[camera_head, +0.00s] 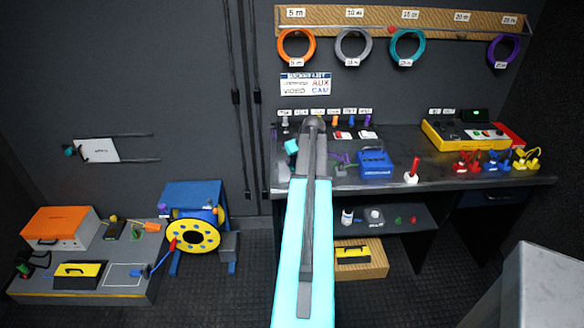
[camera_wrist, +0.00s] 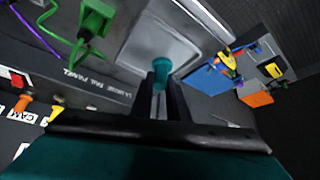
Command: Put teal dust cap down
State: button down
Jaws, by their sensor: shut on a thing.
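The teal dust cap (camera_wrist: 162,68) is a small round piece at the fingertips in the wrist view. My gripper (camera_wrist: 163,88) is shut on it, with a dark finger on each side. Beyond the cap lies a light grey panel or tray (camera_wrist: 150,32) with a raised rim; I cannot tell how far apart they are. In the head view my arm reaches to the left end of the dark counter (camera_head: 393,182), and I cannot make out the cap there for certain.
A green connector (camera_wrist: 95,20) is beside the grey panel in the wrist view. A blue box (camera_head: 375,164) and a red-and-white item (camera_head: 412,172) stand on the counter. A blue stand with a yellow reel (camera_head: 193,237) is on the floor at left.

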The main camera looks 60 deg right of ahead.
aim_at(294, 164)
jog(key=shift+f+p, duration=0.65)
jog(key=shift+f, duration=1)
jog(key=shift+f, duration=0.2)
jog(key=c, duration=1.7)
grip_release()
jog(key=shift+r, duration=0.3)
jog(key=shift+b+v, duration=1.25)
jog(key=shift+v, duration=4.65)
jog(key=shift+a, duration=0.1)
